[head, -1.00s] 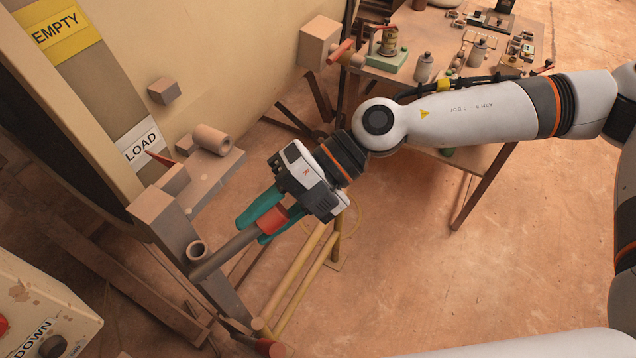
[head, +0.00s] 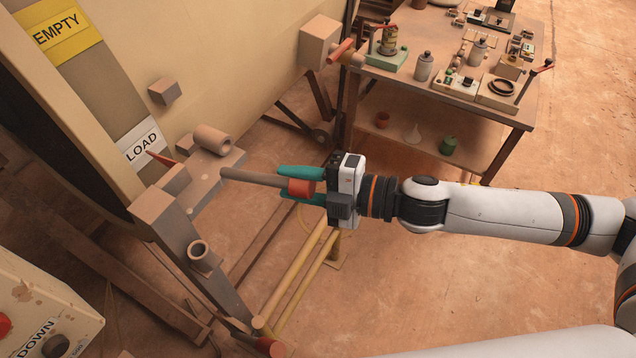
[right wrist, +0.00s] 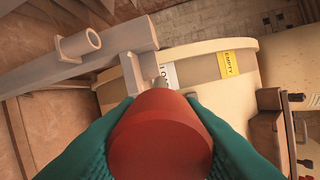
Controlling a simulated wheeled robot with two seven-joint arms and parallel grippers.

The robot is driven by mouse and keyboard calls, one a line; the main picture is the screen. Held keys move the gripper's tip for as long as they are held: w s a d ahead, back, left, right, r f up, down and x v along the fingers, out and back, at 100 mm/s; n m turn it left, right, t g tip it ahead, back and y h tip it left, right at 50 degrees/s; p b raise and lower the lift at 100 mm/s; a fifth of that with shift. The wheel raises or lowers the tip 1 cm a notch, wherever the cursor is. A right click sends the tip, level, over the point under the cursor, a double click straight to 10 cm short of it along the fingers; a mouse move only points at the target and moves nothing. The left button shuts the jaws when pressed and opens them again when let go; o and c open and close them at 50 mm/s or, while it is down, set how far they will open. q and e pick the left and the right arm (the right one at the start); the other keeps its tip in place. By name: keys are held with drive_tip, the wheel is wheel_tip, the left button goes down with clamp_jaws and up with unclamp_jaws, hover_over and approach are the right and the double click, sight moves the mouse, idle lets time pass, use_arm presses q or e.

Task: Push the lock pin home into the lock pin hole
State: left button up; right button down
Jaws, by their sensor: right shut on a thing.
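The lock pin (head: 252,177) is a grey-brown rod with a red grip end (head: 299,188). My right gripper (head: 290,187), with teal fingers, is shut on the red end. The pin points left, roughly level. Its tip is by the edge of the brown bracket plate (head: 205,182); I cannot tell whether it touches. A short open tube (head: 211,139) lies on the plate, above the tip in the picture. A second tube (head: 198,250) stands empty on the lower frame. Which is the lock pin hole is unclear. In the right wrist view the red end (right wrist: 162,135) hides most of the rod.
A tan drum with a LOAD label (head: 142,143) and a yellow EMPTY label (head: 60,33) stands at left. A red pointer (head: 161,158) is near the plate. A cluttered workbench (head: 430,85) stands behind my arm. Yellow rails (head: 300,270) run below. Open floor lies at right.

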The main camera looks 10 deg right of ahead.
drive_tip(key=w+d+f+m+t, duration=0.2)
drive_tip(key=d+f+t, duration=0.1)
drive_tip(key=f, duration=0.1)
drive_tip(key=shift+w+d+f+t+h, duration=0.2)
drive_tip(key=shift+d+t+h, duration=0.1)
drive_tip(key=shift+d+t, duration=0.1)
idle(0.4)
drive_tip(key=shift+p+x, duration=0.65)
drive_tip(key=shift+x, duration=2.15)
drive_tip(key=shift+w, duration=0.1)
drive_tip(key=shift+p, duration=0.5)
